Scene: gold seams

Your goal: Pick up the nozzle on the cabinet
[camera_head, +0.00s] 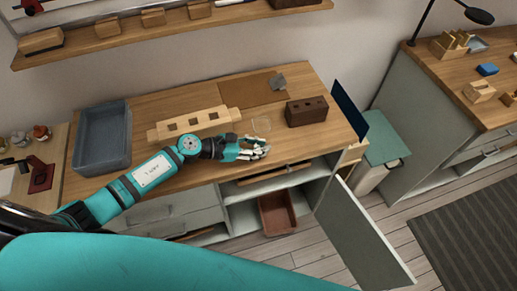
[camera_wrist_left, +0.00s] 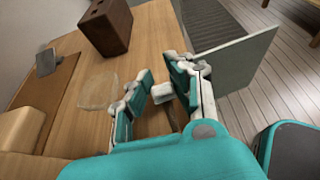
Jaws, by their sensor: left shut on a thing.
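My left gripper (camera_head: 258,150) reaches over the front edge of the wooden cabinet top (camera_head: 160,110). In the left wrist view, its fingers (camera_wrist_left: 163,95) are closed on a small whitish piece, which I take to be the nozzle (camera_wrist_left: 162,92). Only the piece's near face shows between the fingers; its full shape is hidden. In the head view the fingers cover it, and I cannot tell whether it touches the cabinet top. My right gripper is not in view.
A clear shallow dish (camera_head: 261,125) lies just behind the left gripper. A dark wooden block with holes (camera_head: 306,111) stands to its right, a pale slotted wooden piece (camera_head: 194,123) to its left. A grey bin (camera_head: 102,138) stands far left. A cabinet door (camera_head: 362,240) hangs open below.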

